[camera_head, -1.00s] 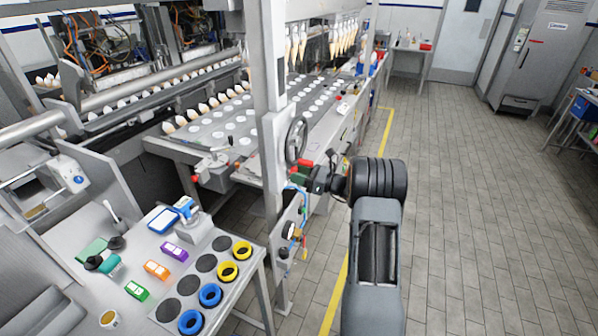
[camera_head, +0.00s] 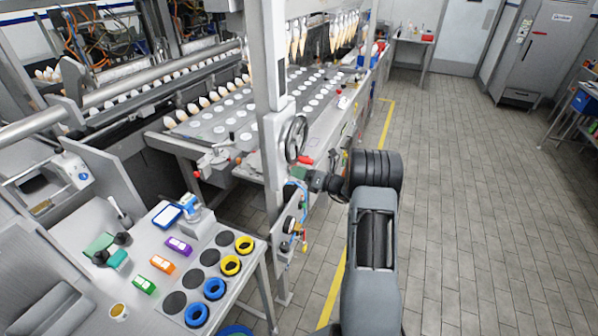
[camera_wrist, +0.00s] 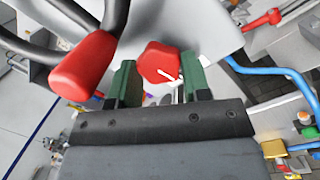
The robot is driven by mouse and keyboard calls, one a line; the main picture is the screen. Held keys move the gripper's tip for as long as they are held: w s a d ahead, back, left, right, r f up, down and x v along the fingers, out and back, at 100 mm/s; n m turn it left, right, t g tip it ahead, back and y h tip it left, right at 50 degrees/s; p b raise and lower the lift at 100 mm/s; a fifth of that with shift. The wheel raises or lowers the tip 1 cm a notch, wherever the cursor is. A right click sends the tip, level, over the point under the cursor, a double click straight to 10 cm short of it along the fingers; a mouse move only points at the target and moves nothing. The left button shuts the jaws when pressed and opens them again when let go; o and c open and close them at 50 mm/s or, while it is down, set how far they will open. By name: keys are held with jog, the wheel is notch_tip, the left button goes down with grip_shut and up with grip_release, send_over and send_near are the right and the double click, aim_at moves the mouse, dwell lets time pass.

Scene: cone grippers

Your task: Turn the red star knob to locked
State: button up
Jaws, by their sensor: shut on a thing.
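The red star knob (camera_wrist: 158,62) with a white arrow mark shows in the wrist view between my two green fingers. My gripper (camera_wrist: 161,84) is shut on it, one finger on each side. The arrow points down and to the right in that view. In the head view my gripper (camera_head: 302,174) is at the machine's side post, just below the handwheel, and hides the knob. No lock marking can be read.
A red handle (camera_wrist: 84,66) on the dark handwheel (camera_head: 296,138) is close to my left finger in the wrist view. Blue hoses (camera_wrist: 270,71) and a red valve lever (camera_wrist: 262,20) lie to the right. The tiled floor (camera_head: 460,190) is clear.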

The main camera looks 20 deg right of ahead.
dwell(0.4)
jog(key=o, duration=0.9)
jog(key=shift+b+v, duration=2.05)
jog(key=shift+v, duration=4.85)
